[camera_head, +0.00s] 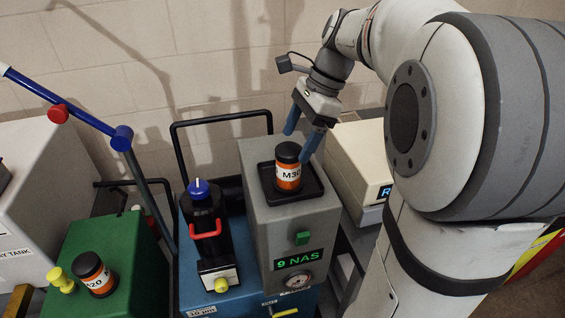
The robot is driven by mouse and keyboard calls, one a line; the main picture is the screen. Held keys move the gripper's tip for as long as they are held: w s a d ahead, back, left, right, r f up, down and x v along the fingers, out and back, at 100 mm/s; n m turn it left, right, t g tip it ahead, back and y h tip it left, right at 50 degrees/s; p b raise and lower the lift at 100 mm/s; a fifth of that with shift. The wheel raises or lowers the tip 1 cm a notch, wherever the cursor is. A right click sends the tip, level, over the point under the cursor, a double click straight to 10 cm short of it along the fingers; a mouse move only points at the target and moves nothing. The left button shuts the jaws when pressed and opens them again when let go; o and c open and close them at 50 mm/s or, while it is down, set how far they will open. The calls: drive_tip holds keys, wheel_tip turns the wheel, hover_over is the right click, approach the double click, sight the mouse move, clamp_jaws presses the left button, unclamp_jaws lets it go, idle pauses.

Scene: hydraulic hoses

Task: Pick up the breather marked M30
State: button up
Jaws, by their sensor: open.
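The breather marked M30 (288,174) is an orange cylinder with a black cap and a white label. It stands upright in a shallow black tray (309,194) on top of a grey box with a green "9 NAS" display. My gripper (299,140) comes down from the upper right, with its two blue fingers apart. One finger is above and behind the breather's cap; the other overlaps its right edge in the picture. I cannot tell whether that finger touches it. The gripper is open and empty.
A similar orange breather (94,273) with another label stands on a green box at lower left. A filter unit with a blue knob (199,188) stands left of the grey box. A black tube handle (222,117) rises behind it. A cream box (362,157) is at the right.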

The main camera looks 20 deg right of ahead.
sight(285, 164)
drive_tip(key=shift+s+a+f, duration=0.1)
drive_tip(key=shift+a+f, duration=0.15)
drive_tip(key=shift+f, duration=0.25)
drive_tip(key=x, duration=0.4)
drive_tip(key=p+x, duration=0.1)
drive_tip(key=x, duration=0.1)
drive_tip(key=shift+w+f, duration=0.3)
drive_tip(key=shift+f, duration=0.1)
drive_tip(key=shift+c, duration=0.6)
drive_tip(key=c, duration=1.1)
